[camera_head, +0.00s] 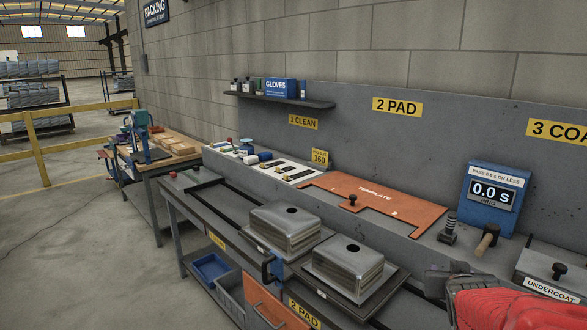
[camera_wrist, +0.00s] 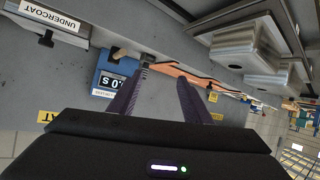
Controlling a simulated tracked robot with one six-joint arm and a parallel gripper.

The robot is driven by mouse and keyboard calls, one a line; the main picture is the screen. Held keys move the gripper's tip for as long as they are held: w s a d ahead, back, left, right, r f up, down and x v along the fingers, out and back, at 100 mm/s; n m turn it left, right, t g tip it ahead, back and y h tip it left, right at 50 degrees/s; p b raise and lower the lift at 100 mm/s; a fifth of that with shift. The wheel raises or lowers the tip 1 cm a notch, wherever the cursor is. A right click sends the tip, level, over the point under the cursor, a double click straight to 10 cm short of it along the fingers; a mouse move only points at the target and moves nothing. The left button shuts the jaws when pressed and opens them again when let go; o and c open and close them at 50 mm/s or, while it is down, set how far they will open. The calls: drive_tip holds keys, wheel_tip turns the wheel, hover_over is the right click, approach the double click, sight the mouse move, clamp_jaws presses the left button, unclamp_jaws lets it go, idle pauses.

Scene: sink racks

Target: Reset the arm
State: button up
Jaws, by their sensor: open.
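My gripper (camera_wrist: 163,76) shows in the wrist view with its two dark fingers apart and nothing between them. That view is turned upside down. In the head view, a dark grey part of my arm's end shows at the lower right beside my red arm link, over the bench's right part; the fingertips are not clear there. The arm hides part of the bench behind it.
Two steel sinks (camera_head: 286,229) (camera_head: 348,264) stand upside down on the bench. An orange template (camera_head: 372,198), a blue timer (camera_head: 493,200), a wooden-handled tool (camera_head: 487,240) and an undercoat box (camera_head: 553,268) lie along the wall. A shelf (camera_head: 280,99) hangs above.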

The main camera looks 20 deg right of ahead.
drive_tip(key=s+a+n+g+y, duration=0.1)
drive_tip(key=s+a, duration=0.3)
drive_tip(key=a, duration=0.7)
drive_tip(key=s+a+f+n+g+y, duration=0.1)
drive_tip(key=s+a+n+g+y, duration=0.1)
drive_tip(key=a, duration=1)
drive_tip(key=s+a+n+g+y, duration=0.1)
drive_tip(key=s+a+n+y, duration=0.2)
drive_tip(key=s+a, duration=0.3)
drive_tip(key=a+y, duration=0.1)
drive_tip(key=a, duration=0.4)
drive_tip(key=shift+s+a+f+y, duration=0.2)
drive_tip(key=shift+s+a+y, duration=0.1)
drive_tip(key=shift+y, duration=0.1)
drive_tip(key=shift+c, duration=0.2)
